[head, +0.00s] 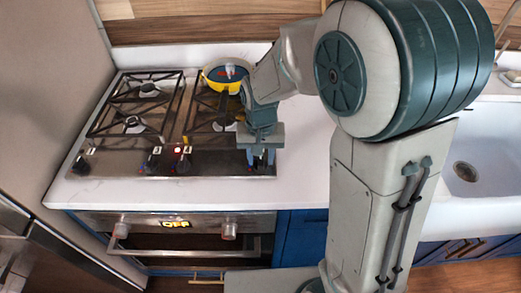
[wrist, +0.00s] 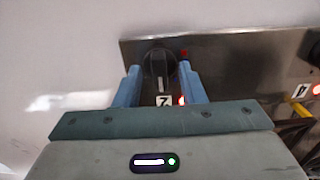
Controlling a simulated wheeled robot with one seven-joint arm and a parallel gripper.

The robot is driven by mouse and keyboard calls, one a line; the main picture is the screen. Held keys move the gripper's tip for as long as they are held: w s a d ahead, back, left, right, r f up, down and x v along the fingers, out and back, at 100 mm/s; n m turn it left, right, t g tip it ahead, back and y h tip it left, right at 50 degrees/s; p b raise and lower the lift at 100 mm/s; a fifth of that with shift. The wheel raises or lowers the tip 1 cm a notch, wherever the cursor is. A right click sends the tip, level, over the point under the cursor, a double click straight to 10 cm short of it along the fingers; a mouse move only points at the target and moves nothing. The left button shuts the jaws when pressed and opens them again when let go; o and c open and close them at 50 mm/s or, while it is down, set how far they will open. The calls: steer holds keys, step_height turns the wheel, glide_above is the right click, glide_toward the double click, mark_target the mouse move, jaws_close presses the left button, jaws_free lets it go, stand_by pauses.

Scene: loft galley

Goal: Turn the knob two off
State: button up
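In the wrist view a round black knob (wrist: 160,64) with a pale pointer line sits on the stove's dark metal front strip. A white label (wrist: 164,101) beside it seems to read 2, and a red light glows next to the label. My gripper (wrist: 160,72) is open, its two blue fingers on either side of the knob, with no clear grip on it. In the head view my gripper (head: 262,157) points down at the stove's front right corner and hides this knob.
The stove (head: 120,162) has other black knobs along its front, one (head: 184,164) beside a lit red light. A yellow pot (head: 224,77) stands on a back burner. The oven (head: 185,240) below shows OFF. White counter (head: 305,140) lies right of the stove.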

mark_target(261, 160)
step_height(261, 160, up, 14)
stand_by(0.4)
steer(key=shift+f, duration=0.1)
steer(key=s+d+f+t, duration=0.3)
steer(key=s+d+f, duration=0.1)
steer(key=s+d, duration=0.8)
steer(key=shift+s+n, duration=0.3)
steer(key=shift+s, duration=0.3)
